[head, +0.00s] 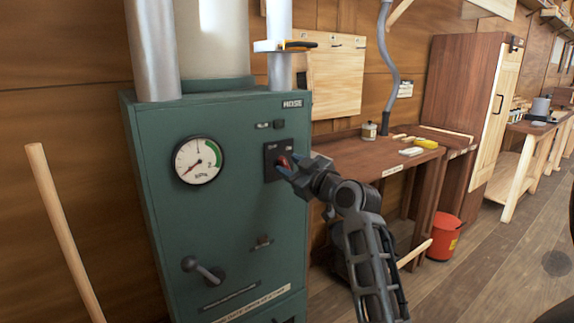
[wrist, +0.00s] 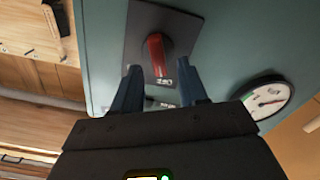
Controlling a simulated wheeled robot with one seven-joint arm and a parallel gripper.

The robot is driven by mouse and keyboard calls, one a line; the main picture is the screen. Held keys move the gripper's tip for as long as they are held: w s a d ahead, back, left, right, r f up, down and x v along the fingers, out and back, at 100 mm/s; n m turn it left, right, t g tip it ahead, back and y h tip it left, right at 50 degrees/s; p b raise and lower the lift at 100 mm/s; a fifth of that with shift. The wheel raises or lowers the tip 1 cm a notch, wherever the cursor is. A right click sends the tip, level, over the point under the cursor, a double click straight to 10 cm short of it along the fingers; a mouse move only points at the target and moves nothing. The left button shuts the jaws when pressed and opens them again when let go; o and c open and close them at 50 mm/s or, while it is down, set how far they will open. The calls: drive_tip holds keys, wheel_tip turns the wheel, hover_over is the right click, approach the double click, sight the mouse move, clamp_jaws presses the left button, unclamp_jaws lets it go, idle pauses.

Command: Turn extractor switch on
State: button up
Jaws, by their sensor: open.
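The extractor switch (wrist: 156,55) is a red knob on a dark plate (wrist: 188,28) set in the front of a green cabinet. In the head view the red switch (head: 284,161) shows at the upper right of the cabinet front, partly hidden by my gripper. My gripper (wrist: 160,88) is open, with its two fingers pointing at the plate, one on each side below the knob in the wrist view. In the head view my gripper (head: 287,168) is right at the switch. Whether a finger touches the knob cannot be told.
The green cabinet (head: 150,220) carries a round gauge (head: 198,160), a lever (head: 204,270) and a small lower switch (head: 262,242). A wooden workbench (head: 350,155) stands to its right, with a red bucket (head: 438,237) on the floor. A wooden pole (head: 62,230) leans at left.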

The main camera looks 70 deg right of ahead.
drive_tip(key=shift+x, duration=0.95)
clamp_jaws()
